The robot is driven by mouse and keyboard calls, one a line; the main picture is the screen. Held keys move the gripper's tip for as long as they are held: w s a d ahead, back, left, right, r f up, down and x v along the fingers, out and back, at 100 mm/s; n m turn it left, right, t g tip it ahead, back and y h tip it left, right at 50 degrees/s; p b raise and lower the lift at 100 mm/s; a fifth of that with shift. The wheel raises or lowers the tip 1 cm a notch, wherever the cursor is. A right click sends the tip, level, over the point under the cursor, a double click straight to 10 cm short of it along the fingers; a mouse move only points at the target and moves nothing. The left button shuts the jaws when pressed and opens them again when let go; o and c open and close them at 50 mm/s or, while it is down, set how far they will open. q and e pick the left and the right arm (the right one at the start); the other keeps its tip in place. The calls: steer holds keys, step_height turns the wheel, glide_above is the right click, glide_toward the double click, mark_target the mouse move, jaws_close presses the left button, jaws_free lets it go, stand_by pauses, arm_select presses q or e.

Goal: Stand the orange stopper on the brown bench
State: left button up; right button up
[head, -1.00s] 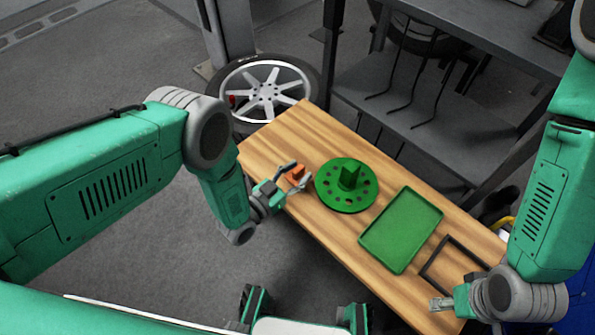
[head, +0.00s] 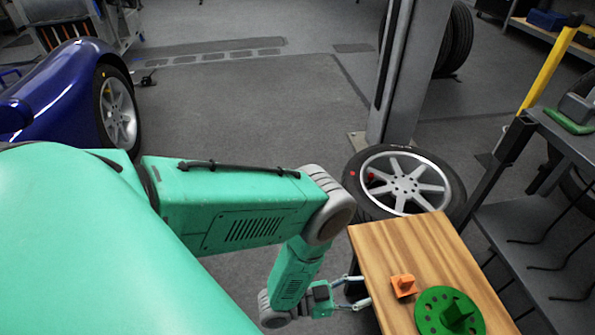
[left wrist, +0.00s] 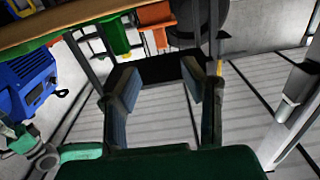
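The orange stopper (head: 403,286) rests on the brown bench (head: 402,240), with a wide block-like base and a narrower top that points up. It is just left of the green disc in the head view. My left gripper (head: 358,293) is off the bench's left edge, apart from the stopper, with its two fingers spread and nothing between them. In the left wrist view the open fingers (left wrist: 160,86) frame a dark area, and an orange piece (left wrist: 154,18), likely the stopper, shows beyond them at the top. My right gripper is not in view.
A round green disc (head: 448,314) with holes and an upright block sits on the bench. A grey shelf (head: 545,235) stands to the right. Bare wood lies behind the stopper.

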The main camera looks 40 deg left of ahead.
arm_select(q)
steer(key=s+a+n+g+y, duration=0.4)
steer(key=a+g+y, duration=0.3)
steer(key=a+y, duration=0.15)
steer(key=s+a+r+n+g+y, duration=0.1)
steer(key=s+a+r+g, duration=0.1)
steer(key=s, duration=0.5)
steer(key=s+a+r+n+g+y, duration=0.1)
steer(key=s+a+r+g, duration=0.2)
steer(key=s+r+g, duration=0.2)
steer(key=s, duration=0.3)
steer(key=shift+r+n, duration=0.2)
steer(key=shift+n, duration=0.1)
steer(key=shift+s+a, duration=0.1)
step_height(320, 180, up, 4)
steer(key=p, duration=0.4)
steer(key=shift+r, duration=0.1)
